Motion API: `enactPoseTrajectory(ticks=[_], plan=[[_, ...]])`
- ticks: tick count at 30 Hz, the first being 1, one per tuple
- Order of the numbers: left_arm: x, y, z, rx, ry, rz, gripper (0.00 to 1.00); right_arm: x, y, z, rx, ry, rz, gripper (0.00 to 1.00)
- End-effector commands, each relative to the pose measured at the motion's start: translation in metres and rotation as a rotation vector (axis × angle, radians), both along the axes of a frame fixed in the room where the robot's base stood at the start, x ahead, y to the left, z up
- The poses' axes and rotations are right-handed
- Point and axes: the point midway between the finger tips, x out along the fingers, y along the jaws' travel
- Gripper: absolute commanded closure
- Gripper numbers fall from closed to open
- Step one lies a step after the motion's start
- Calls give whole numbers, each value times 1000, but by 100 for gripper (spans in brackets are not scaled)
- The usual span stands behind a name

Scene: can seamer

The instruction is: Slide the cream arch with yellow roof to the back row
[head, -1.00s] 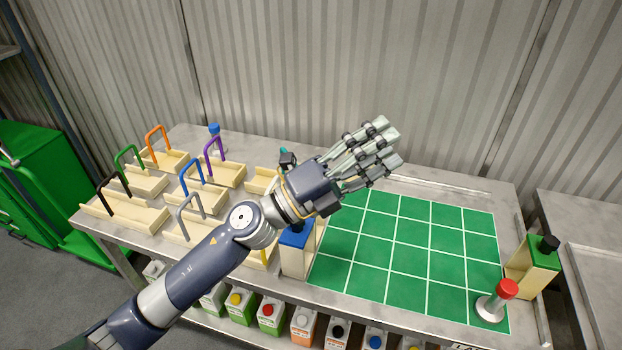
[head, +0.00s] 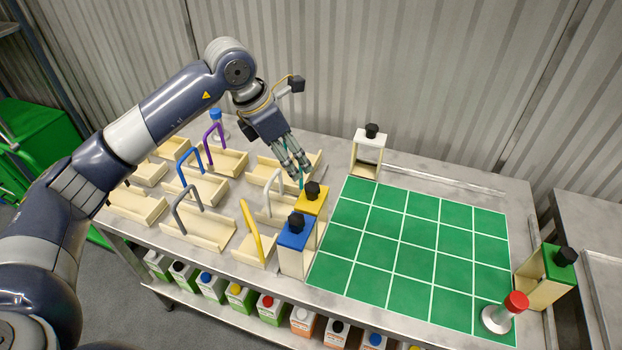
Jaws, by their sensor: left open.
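The cream arch with yellow roof (head: 317,203) stands at the left edge of the green grid mat, with a black knob on top. It is directly behind the cream arch with blue roof (head: 296,236), which hides part of it. My left gripper (head: 299,172) comes down from the back left with its fingers pointing down, open, just behind and left of the yellow roof's knob. I cannot tell whether its fingertips touch anything. A small teal part shows at the fingertips, mostly hidden. My right gripper is not in view.
A white-roofed arch (head: 368,148) stands at the back, behind the mat. The green mat (head: 410,245) is mostly clear. A red-topped post (head: 503,315) and a green-roofed arch (head: 547,276) stand at the right. Several cream trays with coloured handles (head: 198,228) fill the left.

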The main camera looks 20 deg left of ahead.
Motion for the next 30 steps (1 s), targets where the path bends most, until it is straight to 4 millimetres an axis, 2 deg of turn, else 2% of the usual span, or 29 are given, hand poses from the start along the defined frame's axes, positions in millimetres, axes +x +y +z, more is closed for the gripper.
enactPoseTrajectory(ticks=[4,12,18,24,30], plan=[[3,-5,-15,1,6,-2,48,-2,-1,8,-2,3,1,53],[16,-21,-62,-2,8,-2,48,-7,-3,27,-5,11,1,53],[24,-28,-88,-2,4,-2,48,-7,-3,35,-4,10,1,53],[27,-30,-98,-2,2,-2,48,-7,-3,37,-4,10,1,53],[27,-31,-98,-2,2,-2,48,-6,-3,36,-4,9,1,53]])
